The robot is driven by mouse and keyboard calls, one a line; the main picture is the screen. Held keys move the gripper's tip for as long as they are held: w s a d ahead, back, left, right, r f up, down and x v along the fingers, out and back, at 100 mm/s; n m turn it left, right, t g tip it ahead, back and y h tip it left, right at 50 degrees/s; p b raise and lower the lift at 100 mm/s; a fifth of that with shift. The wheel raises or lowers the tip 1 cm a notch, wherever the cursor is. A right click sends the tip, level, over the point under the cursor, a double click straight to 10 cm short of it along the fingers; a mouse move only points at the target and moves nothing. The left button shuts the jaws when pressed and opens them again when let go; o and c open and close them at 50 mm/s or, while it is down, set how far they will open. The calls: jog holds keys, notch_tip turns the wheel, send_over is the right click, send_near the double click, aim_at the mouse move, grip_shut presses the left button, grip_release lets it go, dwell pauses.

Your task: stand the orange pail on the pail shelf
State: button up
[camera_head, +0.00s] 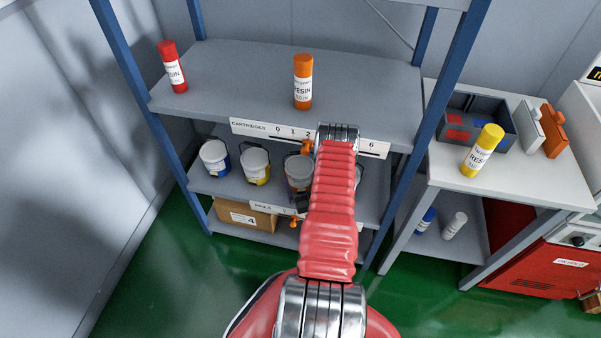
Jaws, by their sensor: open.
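The orange pail (298,172) has a grey lid and an orange lower band. It appears upright on the pail shelf (205,184), the middle level of the blue-post rack, right of a yellow-banded pail. My gripper (303,200) is open at the front right of the orange pail. Its dark body partly covers the pail, and small orange parts show above and below. My red arm hides much of the gripper and the shelf's right part. Whether the jaws touch the pail cannot be told.
A blue-banded pail (215,157) and the yellow-banded pail (256,165) stand at left; another pail (359,177) is mostly hidden behind my arm. Red (172,66) and orange (303,82) cartridges stand on the shelf above. A cardboard box (246,216) sits below. A white table (525,180) is at right.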

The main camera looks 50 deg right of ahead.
jog(key=v, duration=0.7)
jog(key=shift+s+a, duration=0.15)
dwell(0.6)
jog(key=shift+w+r, duration=0.1)
jog(key=shift+w, duration=0.1)
